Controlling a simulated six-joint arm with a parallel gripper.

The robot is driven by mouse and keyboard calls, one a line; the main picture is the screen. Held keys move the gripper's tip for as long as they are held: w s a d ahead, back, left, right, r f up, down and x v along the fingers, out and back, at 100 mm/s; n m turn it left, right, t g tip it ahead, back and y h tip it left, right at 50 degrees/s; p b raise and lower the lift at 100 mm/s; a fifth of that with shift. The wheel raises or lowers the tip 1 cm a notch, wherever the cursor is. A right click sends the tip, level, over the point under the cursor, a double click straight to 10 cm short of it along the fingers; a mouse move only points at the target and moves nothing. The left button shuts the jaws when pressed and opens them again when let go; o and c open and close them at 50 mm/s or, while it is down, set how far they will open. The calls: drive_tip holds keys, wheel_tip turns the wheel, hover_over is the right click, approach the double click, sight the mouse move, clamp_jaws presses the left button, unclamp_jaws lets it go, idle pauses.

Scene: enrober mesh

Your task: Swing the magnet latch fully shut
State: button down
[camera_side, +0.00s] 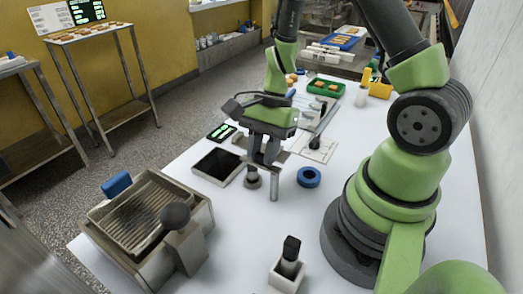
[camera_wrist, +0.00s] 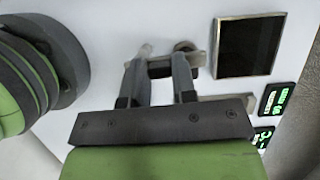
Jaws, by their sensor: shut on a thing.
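My gripper (camera_side: 264,158) points down over the middle of the white table, to the right of a square dark opening. In the wrist view, its two grey fingers (camera_wrist: 162,66) are apart, with a dark piece (camera_wrist: 160,71) between them. I cannot tell what this piece is. A slim pale post (camera_side: 274,188) reaches down below the fingers, beside a short round stub (camera_side: 252,179). The enrober unit (camera_side: 205,222) with its wire mesh stands at front left, with a dark ball knob (camera_side: 175,215) on its right side. I cannot tell for certain which part is the magnet latch.
The dark square bin (camera_side: 218,166) is left of my gripper; it also shows in the wrist view (camera_wrist: 248,46). A blue ring (camera_side: 309,177) lies to the right. A black-topped holder (camera_side: 288,268) stands at the front. A green tray (camera_side: 325,88) is farther back.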

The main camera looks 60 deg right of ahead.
idle(0.6)
drive_tip(key=c, duration=0.9)
unclamp_jaws()
drive_tip(key=v, duration=1)
drive_tip(key=shift+d+f, duration=0.1)
wheel_tip(320, 180, up, 8)
drive_tip(key=n+t+h, duration=0.2)
drive_tip(key=n+t, duration=0.1)
drive_tip(key=n, duration=0.3)
hover_over(274, 167)
drive_tip(key=s+a+r+n+t, duration=0.1)
drive_tip(key=s+n, duration=0.1)
drive_tip(key=s+a+r+n+t, duration=0.1)
drive_tip(key=s+r+n, duration=0.1)
drive_tip(key=n, duration=0.1)
drive_tip(key=s+a+r+n+t, duration=0.1)
drive_tip(key=s+n+t, duration=0.1)
drive_tip(key=shift+s+a+r+n, duration=0.15)
drive_tip(key=shift+a+r+n, duration=0.1)
drive_tip(key=shift+r+n, duration=0.15)
